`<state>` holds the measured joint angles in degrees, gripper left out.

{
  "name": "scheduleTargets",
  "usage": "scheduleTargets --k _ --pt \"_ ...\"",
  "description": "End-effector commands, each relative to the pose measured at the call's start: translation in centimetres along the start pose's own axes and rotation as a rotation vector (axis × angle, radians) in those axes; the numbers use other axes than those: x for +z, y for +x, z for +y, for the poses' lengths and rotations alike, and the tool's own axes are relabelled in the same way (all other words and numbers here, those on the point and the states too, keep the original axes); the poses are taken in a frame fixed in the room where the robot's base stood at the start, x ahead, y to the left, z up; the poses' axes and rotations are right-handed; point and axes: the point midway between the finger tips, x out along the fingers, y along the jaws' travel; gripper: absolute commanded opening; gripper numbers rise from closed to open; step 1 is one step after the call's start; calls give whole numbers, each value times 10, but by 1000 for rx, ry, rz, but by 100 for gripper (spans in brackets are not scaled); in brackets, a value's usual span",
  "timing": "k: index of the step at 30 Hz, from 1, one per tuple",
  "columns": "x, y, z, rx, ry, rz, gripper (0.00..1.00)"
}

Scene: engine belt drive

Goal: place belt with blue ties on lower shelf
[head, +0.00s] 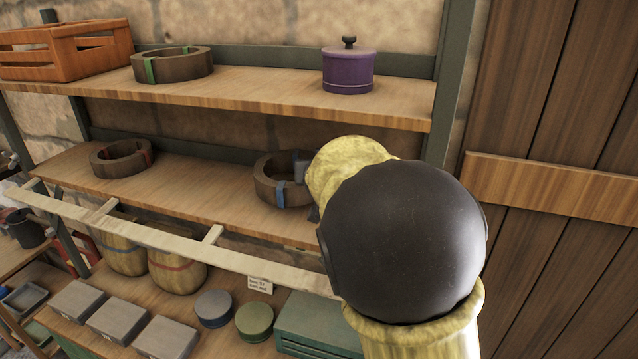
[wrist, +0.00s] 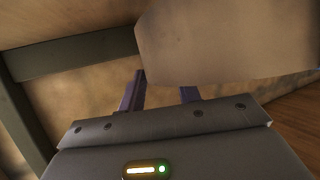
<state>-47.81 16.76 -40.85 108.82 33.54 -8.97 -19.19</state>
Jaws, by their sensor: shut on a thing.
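The belt with blue ties (head: 264,183) is a dark brown ring at the right part of the lower shelf (head: 200,190). It looks level, on or just above the boards; I cannot tell which. A blue tie shows on its front. My gripper (head: 304,170) is shut on the belt's right side, mostly hidden behind my own arm. In the wrist view, my gripper's fingers (wrist: 163,92) reach up to a large blurred tan-brown surface, likely the belt (wrist: 225,45). The belt's right end is hidden by my arm.
A belt with red ties (head: 121,158) lies left on the lower shelf. The upper shelf (head: 250,92) holds an orange crate (head: 65,55), a green-tied belt (head: 172,66) and a purple lidded pot (head: 348,70). A pale rail (head: 160,238) runs in front. Shelf between the lower belts is clear.

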Motion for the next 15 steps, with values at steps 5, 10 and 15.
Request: scheduleTargets --k 5,10,15 --pt "-2 -1 -3 -5 0 4 0" --pt "5 1 -5 -7 -1 3 0" --pt "27 11 -4 -6 -2 1 0"
